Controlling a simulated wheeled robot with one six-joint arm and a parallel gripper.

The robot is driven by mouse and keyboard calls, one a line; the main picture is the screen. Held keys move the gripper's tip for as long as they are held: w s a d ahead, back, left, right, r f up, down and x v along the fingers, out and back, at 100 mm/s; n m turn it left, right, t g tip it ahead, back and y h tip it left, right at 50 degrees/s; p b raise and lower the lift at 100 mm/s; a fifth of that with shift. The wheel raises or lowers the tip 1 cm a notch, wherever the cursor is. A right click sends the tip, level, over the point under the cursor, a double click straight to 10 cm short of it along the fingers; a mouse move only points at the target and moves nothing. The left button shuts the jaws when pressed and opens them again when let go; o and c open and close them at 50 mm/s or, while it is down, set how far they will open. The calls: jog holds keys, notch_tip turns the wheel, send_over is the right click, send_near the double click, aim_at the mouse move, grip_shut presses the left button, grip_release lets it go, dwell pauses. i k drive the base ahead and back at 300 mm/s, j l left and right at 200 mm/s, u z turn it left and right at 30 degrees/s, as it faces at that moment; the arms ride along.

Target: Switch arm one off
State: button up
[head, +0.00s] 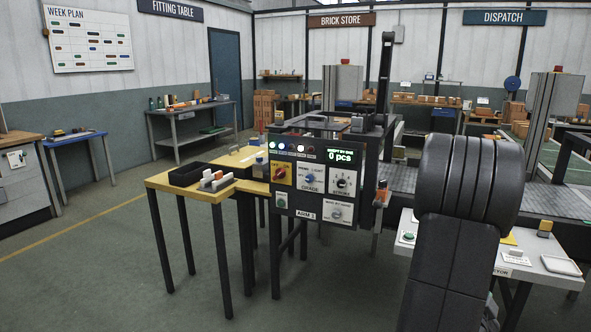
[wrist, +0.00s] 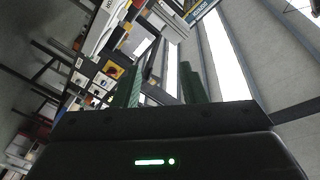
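The control panel labelled ARM 1 (head: 306,214) stands upright at the centre of the head view. On its left is a red rotary switch (head: 281,173) on a yellow plate; its exact setting is too small to read. A row of lamps (head: 293,147), some lit, runs above it, beside a green display (head: 341,156) reading 0 pcs. In the wrist view the yellow plate with the red switch (wrist: 114,70) appears tilted at upper left. My gripper (wrist: 163,65) shows two green fingers standing apart with nothing between them, away from the panel. The head view does not show the gripper.
The panel also bears a GRADE knob (head: 310,179), a STROKE knob (head: 342,182), a lower knob (head: 336,213) and a small button (head: 281,200). A yellow table (head: 158,182) with a black tray (head: 190,175) adjoins it on the left. A white table (head: 530,267) stands at right.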

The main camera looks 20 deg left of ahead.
aim_at(279, 175)
jog(key=i+j+u, duration=0.1)
jog(key=j, duration=0.4)
jog(key=i+j, duration=0.3)
jog(key=j, duration=0.2)
jog(key=i+j+u, duration=0.15)
jog(key=j, duration=0.35)
jog(key=i+j+u, duration=0.1)
jog(key=i+j, duration=0.2)
jog(key=j, duration=0.15)
jog(key=i+j, duration=0.25)
jog(key=j, duration=0.2)
jog(key=i+j+u, duration=0.15)
jog(key=j, duration=0.3)
jog(key=i, duration=0.1)
